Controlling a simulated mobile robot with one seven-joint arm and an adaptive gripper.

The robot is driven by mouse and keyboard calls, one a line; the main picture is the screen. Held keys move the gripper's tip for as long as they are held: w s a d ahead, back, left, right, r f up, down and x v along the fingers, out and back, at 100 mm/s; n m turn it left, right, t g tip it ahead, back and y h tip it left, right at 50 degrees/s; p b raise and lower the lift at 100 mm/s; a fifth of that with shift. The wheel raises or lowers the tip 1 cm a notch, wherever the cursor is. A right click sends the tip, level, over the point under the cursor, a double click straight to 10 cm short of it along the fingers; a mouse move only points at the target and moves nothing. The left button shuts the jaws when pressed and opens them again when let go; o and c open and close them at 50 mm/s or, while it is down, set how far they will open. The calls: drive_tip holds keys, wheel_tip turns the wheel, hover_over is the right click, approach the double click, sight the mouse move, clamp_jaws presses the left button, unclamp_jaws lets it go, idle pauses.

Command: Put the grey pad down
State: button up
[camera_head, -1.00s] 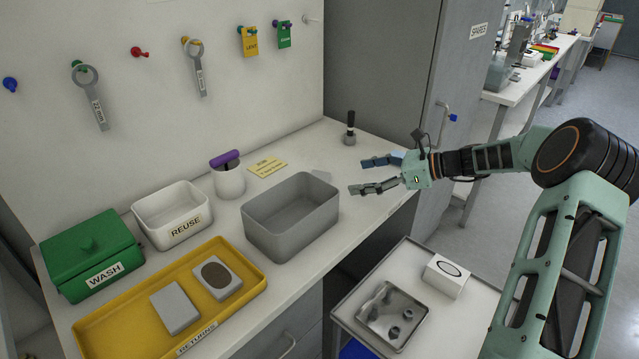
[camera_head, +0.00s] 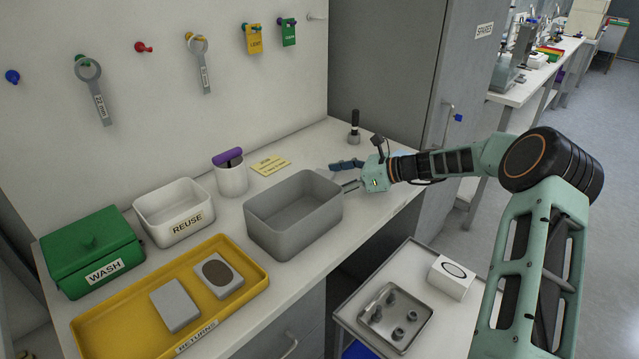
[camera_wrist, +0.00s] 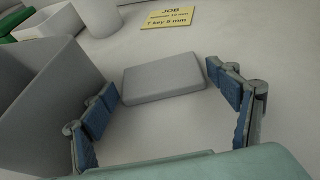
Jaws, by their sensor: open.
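A grey pad (camera_wrist: 163,83) lies flat on the white counter in the wrist view, ahead of my gripper (camera_wrist: 162,84) and between the lines of its two blue-padded fingers. Neither finger appears to touch it. In the head view my gripper (camera_head: 340,175) is open and low over the counter, just right of the grey bin (camera_head: 290,226); the pad there is mostly hidden behind the bin and fingers. Two more grey pads lie in the yellow RETURNS tray (camera_head: 112,322): a plain one (camera_head: 175,305) and one with a brown oval (camera_head: 218,273).
The grey bin's wall (camera_wrist: 45,105) stands close on the left of the wrist view. A yellow job card (camera_wrist: 167,17) lies beyond the pad. A black-handled tool (camera_head: 354,127) stands behind my gripper. A white REUSE bin (camera_head: 174,212) and green WASH box (camera_head: 92,255) are farther left.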

drive_tip(key=c, duration=0.6)
drive_tip(key=shift+r, duration=0.15)
